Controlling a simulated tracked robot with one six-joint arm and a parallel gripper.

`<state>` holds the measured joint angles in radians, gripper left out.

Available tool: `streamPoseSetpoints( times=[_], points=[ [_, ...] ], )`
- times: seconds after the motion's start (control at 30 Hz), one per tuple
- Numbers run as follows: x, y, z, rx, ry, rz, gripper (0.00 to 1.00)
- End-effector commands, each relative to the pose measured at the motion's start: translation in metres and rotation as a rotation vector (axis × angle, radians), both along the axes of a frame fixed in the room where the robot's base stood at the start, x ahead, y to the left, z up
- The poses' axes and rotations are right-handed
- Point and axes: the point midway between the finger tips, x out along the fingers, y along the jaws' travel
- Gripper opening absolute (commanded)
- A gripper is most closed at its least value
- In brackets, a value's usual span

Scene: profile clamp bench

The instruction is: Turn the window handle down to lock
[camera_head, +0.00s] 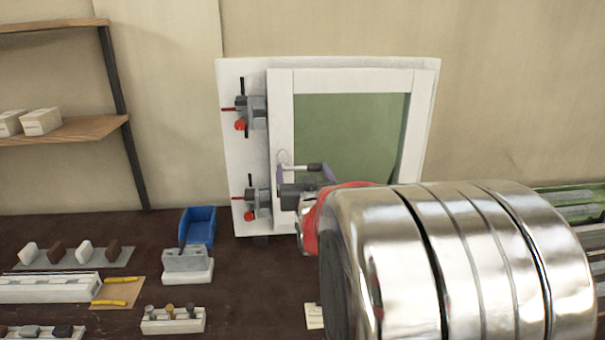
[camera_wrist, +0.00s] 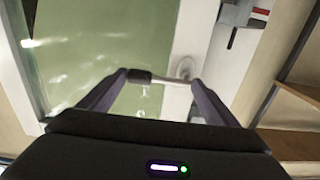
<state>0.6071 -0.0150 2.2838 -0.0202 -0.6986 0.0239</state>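The window handle (camera_head: 299,167) is a light lever with a dark grip end, on the left upright of the white window frame (camera_head: 282,120). It lies about level, with the grip pointing right over the green pane (camera_head: 355,130). In the wrist view the handle (camera_wrist: 165,80) runs across between the fingertips, its round base at right and its dark grip at left. My gripper (camera_head: 307,177) is just below the handle in the head view. In the wrist view my gripper (camera_wrist: 159,78) is open, with its purple-grey fingers wide apart. I cannot tell whether they touch the handle.
Two clamps with red tips (camera_head: 257,110) (camera_head: 260,201) are on the white panel left of the window. A blue bin (camera_head: 198,225), a grey block on a white base (camera_head: 187,265) and small parts on racks stand on the dark bench. A wooden shelf (camera_head: 80,129) is at left.

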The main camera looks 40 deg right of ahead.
Motion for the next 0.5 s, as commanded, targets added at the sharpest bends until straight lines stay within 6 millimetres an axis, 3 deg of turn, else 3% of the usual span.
streamPoseSetpoints(
  times=[0.5],
  points=[
    [-0.0032, -0.0046, -0.0004, 0.004, -0.001, -0.011, 0.43]
  ],
)
